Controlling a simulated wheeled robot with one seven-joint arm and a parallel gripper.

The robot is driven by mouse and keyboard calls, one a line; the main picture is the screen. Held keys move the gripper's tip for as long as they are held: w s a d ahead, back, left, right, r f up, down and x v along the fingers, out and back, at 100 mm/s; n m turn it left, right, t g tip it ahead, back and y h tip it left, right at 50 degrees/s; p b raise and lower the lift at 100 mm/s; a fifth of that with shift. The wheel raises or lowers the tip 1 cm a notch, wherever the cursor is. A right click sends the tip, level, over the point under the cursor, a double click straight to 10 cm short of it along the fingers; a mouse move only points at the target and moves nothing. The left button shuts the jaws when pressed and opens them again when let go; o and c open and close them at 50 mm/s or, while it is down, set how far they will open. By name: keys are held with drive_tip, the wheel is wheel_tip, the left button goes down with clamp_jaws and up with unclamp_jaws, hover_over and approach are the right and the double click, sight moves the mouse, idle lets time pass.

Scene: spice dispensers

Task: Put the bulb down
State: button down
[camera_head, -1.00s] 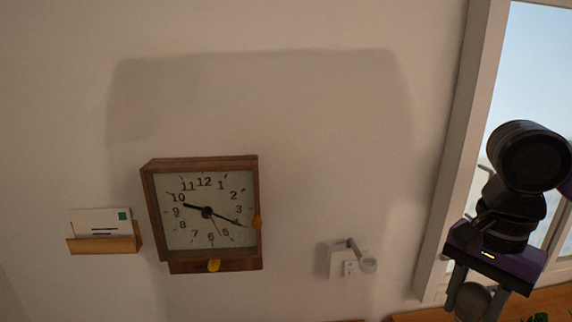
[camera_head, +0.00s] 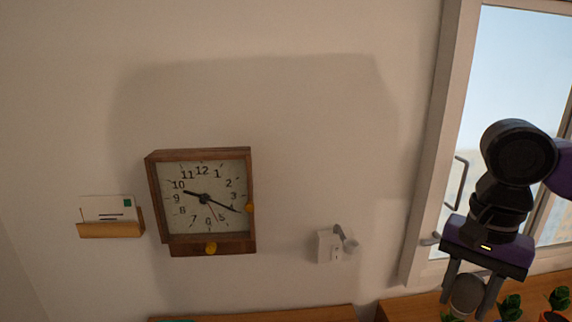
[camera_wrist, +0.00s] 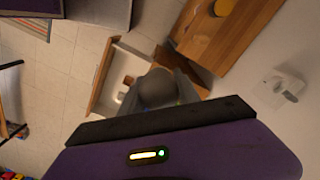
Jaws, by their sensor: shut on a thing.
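The bulb (camera_head: 467,294) is a grey rounded thing held between the two fingers of my gripper (camera_head: 472,296), at the lower right of the head view. In the wrist view the bulb (camera_wrist: 158,88) shows as a grey dome just beyond my gripper's dark edge. My gripper is shut on it and points down. The bulb is in the air, in front of the window and above or before a wooden surface; the exact gap cannot be told. Its lower end is hidden.
A wooden surface (camera_head: 400,311) with several potted plants (camera_head: 510,305) runs below the window. A wall clock (camera_head: 204,200), a letter holder (camera_head: 110,229) and a small white wall fixture (camera_head: 331,246) are on the wall. The wrist view shows tiled floor (camera_wrist: 60,80) and a wooden top (camera_wrist: 213,35).

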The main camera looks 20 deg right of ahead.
drive_tip(key=w+a+f+n+b, duration=0.2)
drive_tip(key=w+f+n, duration=0.25)
drive_tip(key=f, duration=0.75)
drive_tip(key=w+a+f+n+b, duration=0.15)
drive_tip(key=w+f+n, duration=0.35)
drive_tip(key=f, duration=0.7)
drive_tip(key=s+a+f+n+b, duration=0.3)
drive_tip(key=a+f+b, duration=0.1)
drive_tip(key=a+f, duration=1.3)
wheel_tip(320, 180, down, 2)
drive_tip(key=shift+f, duration=0.1)
